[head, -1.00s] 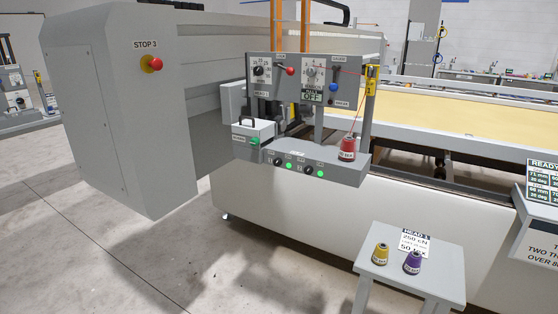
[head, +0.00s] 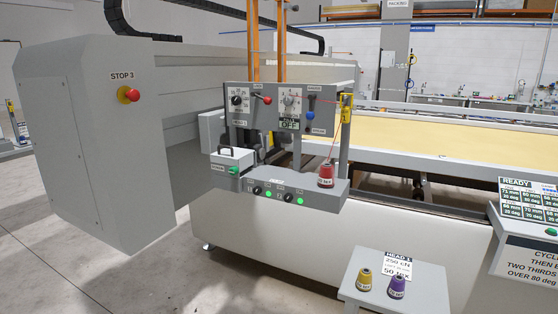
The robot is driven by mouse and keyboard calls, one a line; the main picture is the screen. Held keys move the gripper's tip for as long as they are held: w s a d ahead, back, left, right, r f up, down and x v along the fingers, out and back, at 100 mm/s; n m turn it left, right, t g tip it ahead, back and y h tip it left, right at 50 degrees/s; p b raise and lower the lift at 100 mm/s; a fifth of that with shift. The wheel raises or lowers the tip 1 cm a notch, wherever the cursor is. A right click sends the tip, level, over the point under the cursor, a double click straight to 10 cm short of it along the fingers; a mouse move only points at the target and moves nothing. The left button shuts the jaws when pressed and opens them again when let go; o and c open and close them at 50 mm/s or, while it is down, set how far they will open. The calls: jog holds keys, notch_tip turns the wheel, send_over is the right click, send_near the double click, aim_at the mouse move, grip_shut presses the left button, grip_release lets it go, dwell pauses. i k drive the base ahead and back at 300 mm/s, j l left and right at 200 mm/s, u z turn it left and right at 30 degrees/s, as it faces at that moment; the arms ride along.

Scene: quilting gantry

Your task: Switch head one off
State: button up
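The sewing head unit (head: 262,90) hangs on the gantry in the middle of the head view. Its upper panel has dials, a red-knobbed lever (head: 267,100), a blue knob (head: 309,116) and a small plate reading OFF (head: 289,125). On its lower ledge (head: 325,201) are two black rotary switches, a left one (head: 257,190) and a right one (head: 288,196), each beside a lit green lamp. Their small labels are too blurred to read. A red thread cone (head: 326,174) stands on the ledge, its thread running up to a yellow part (head: 346,108). My gripper is not in view.
A grey cabinet (head: 80,150) with a red STOP 3 button (head: 128,95) stands at left. A small stool (head: 430,290) in front holds a yellow cone (head: 364,281), a purple cone (head: 396,285) and a HEAD 1 card (head: 398,264). A READY display (head: 527,203) is at right. Floor at lower left is clear.

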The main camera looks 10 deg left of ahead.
aim_at(257, 191)
jog(key=i+j+z, duration=0.1)
jog(key=i+j, duration=0.2)
jog(key=i+j+z, duration=0.15)
jog(key=j, duration=0.35)
jog(key=i+j+z, duration=0.1)
jog(key=i+j, duration=0.2)
jog(key=j, duration=0.15)
